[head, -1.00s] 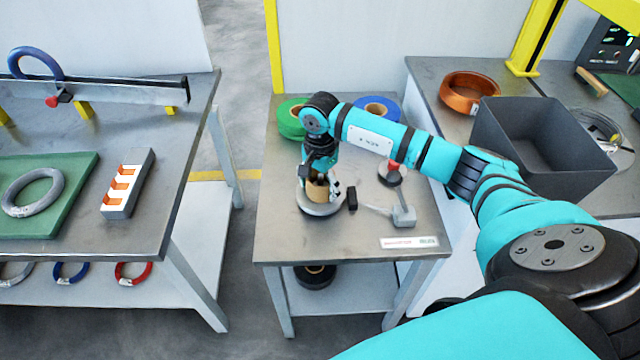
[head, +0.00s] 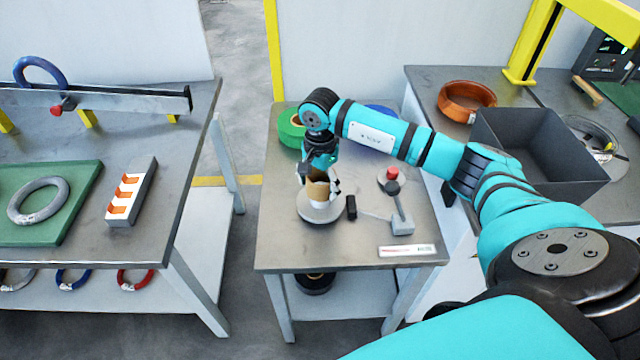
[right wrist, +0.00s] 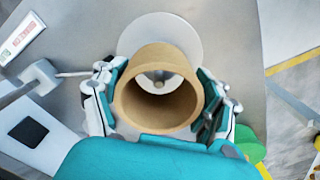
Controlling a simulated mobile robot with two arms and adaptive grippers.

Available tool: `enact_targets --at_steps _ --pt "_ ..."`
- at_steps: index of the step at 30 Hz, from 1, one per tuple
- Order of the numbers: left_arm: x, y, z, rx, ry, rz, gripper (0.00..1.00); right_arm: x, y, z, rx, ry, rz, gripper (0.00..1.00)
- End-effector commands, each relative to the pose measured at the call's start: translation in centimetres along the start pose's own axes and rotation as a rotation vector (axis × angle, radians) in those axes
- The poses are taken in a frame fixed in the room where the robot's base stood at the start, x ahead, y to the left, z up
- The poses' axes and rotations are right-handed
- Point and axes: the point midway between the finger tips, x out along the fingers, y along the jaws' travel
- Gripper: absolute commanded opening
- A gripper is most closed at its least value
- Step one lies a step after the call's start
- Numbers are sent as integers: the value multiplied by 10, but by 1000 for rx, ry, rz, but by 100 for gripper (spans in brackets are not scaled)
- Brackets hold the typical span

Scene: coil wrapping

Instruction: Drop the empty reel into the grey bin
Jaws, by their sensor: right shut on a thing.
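The empty reel is a brown cardboard tube (head: 318,189) above a round grey plate (head: 312,216) on the middle table. My right gripper (head: 319,181) is shut on the reel, with fingers on opposite sides of it. A pale post shows between the reel and the plate. In the right wrist view, the reel (right wrist: 126,103) is open end towards me between the fingers (right wrist: 158,105), and a small round knob shows through its bore. The grey bin (head: 545,140) stands on the right table, partly behind my right arm, and looks empty inside. My left gripper is out of view.
A stand with a red knob (head: 392,174) and a small black block (head: 351,207) are right of the plate. Green (head: 291,128) and blue (head: 383,109) rolls lie behind. A copper coil (head: 467,96) sits left of the bin. A yellow post (head: 528,45) rises behind it.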

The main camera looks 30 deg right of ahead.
Motion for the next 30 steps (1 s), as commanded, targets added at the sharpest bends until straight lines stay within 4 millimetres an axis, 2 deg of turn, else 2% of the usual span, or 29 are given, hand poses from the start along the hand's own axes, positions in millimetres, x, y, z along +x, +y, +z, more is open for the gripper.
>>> enact_targets --at_steps 30 --pt "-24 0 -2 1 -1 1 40 -42 0 0 0 0 -1 33"
